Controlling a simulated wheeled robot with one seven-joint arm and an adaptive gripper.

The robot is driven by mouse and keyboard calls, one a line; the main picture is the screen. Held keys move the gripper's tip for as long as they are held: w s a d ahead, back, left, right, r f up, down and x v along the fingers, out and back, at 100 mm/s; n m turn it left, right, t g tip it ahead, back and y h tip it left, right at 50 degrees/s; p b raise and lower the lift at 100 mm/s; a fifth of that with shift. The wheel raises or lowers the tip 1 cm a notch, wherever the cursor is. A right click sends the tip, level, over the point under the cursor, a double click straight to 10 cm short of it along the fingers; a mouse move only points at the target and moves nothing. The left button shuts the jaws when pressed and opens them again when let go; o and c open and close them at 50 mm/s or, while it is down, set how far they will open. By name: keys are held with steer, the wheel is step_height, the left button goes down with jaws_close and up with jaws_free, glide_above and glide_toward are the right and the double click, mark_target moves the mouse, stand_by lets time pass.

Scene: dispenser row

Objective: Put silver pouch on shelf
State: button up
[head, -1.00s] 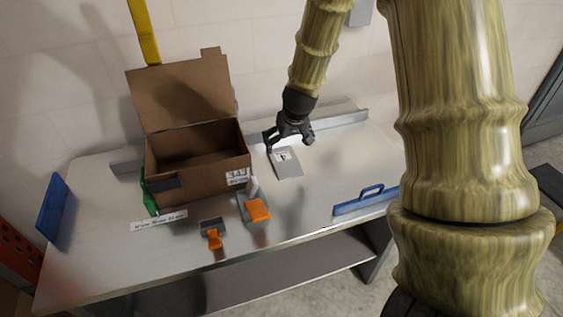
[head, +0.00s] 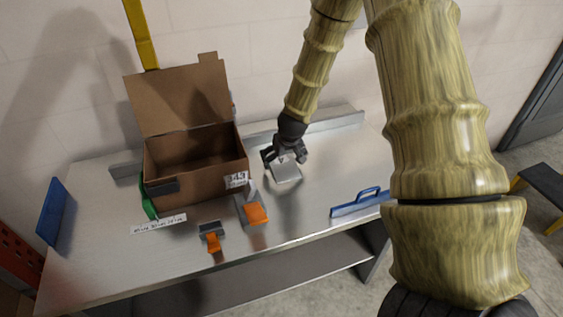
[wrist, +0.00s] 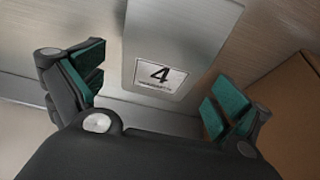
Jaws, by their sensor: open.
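The silver pouch (head: 286,173) is a flat grey rectangle on the metal table, right of the cardboard box. In the wrist view the pouch (wrist: 180,40) carries a white label with a black 4 and lies between and beyond my fingers. My gripper (head: 284,160) is over the far, labelled end of the pouch and partly covers it. The fingers, with green pads, are spread wide in the wrist view (wrist: 155,90), and nothing is held. I cannot tell whether they touch the pouch. A grey shelf (head: 300,268) shows under the tabletop.
The open cardboard box (head: 196,180) stands left of my gripper. Two orange-and-grey dispensers (head: 256,214) (head: 213,243) and a white label strip (head: 158,224) lie in front of it. The table between the pouch and this tool is clear.

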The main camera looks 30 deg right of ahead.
steer(key=shift+w+f, duration=0.2)
steer(key=shift+f, duration=0.35)
steer(key=c, duration=1.1)
